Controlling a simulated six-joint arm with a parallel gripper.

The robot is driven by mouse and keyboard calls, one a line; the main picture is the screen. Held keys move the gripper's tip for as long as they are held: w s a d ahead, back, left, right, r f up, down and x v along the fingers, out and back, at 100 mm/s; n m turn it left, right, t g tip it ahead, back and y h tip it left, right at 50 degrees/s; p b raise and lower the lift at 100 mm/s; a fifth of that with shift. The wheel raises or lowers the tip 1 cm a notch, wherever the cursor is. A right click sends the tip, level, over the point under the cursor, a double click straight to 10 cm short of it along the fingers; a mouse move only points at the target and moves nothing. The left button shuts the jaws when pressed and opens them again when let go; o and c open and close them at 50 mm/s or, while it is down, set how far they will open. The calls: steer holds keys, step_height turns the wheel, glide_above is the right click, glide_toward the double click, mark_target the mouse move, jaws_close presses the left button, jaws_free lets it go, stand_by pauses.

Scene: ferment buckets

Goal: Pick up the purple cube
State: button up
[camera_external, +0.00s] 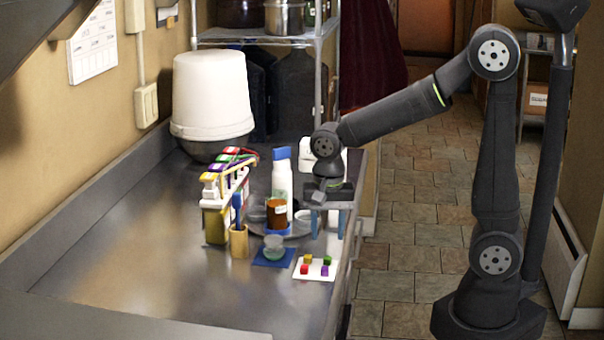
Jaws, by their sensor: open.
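The purple cube (324,271) sits at the front right of a small white card (314,276) near the counter's right edge. A red cube (304,269), a yellow cube (308,259) and a green cube (327,260) share the card with it. My gripper (328,237) points down above and behind the cubes in the picture. Its two fingers are apart, with no object seen between them. The gap between the fingers and the card is hard to judge.
A small glass bowl (274,246) stands on a blue mat (264,258) left of the card. The counter's front left (185,290) is clear.

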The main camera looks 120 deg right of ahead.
mark_target(325, 268)
steer(key=f, duration=0.9)
steer(key=shift+w+d, duration=0.1)
steer(key=shift+w, duration=0.1)
jaws_close()
